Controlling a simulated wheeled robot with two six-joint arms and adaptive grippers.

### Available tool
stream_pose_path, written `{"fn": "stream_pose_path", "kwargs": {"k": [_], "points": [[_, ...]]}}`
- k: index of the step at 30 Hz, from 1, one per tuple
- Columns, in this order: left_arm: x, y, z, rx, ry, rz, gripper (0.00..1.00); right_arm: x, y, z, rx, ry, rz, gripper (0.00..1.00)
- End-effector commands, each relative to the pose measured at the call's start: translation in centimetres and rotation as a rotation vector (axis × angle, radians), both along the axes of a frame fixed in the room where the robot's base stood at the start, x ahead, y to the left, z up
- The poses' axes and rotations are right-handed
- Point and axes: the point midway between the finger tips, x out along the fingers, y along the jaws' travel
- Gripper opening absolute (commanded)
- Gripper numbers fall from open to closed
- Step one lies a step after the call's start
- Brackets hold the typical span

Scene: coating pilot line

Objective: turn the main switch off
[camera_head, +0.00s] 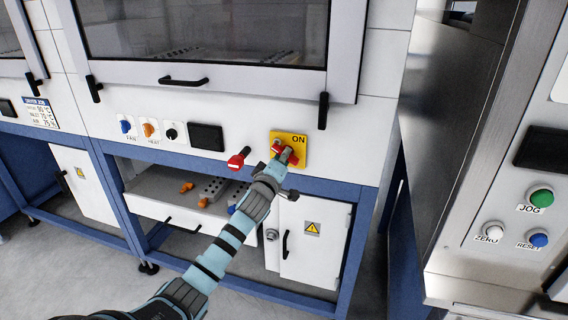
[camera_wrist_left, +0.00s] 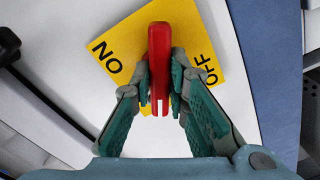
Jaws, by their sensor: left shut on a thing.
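The main switch has a red handle (camera_wrist_left: 160,60) on a yellow plate (camera_head: 302,145), mounted on the white front panel. In the left wrist view the yellow plate (camera_wrist_left: 122,45) carries the words ON and OFF, and the handle stands between the two words. A white mark shows at the handle's near end. My left gripper (camera_wrist_left: 161,90) is shut on the red handle, with one finger on each side. In the head view the left gripper (camera_head: 286,156) covers part of the handle and plate; only ON reads there. My right gripper is in neither view.
Left of the plate are a red knob (camera_head: 238,157), a dark display (camera_head: 206,136) and small FAN and HEAT knobs. An oven door with a black handle (camera_head: 184,81) is above. An open drawer (camera_head: 170,205) is below. A steel cabinet (camera_head: 480,130) stands at the right.

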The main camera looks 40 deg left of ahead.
Motion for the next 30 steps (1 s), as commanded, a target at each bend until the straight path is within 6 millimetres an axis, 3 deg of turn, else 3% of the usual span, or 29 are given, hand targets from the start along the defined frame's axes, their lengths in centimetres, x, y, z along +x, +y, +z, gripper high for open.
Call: {"fn": "stream_pose_path", "kwargs": {"k": [15, 16, 20, 30], "points": [[0.0, 0.0, -0.3, -0.443, -0.154, 0.000, 0.00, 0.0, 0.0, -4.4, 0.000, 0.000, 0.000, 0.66], [0.0, 0.0, -0.2, -0.454, -0.157, 0.000, 0.16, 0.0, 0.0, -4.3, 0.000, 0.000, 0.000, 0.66], [0.0, 0.0, 0.0, -0.450, -0.156, 0.000, 0.37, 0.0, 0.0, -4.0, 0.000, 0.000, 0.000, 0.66], [-0.3, -0.1, 0.0, -0.445, -0.154, 0.000, 0.38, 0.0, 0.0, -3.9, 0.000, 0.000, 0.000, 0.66]]}}
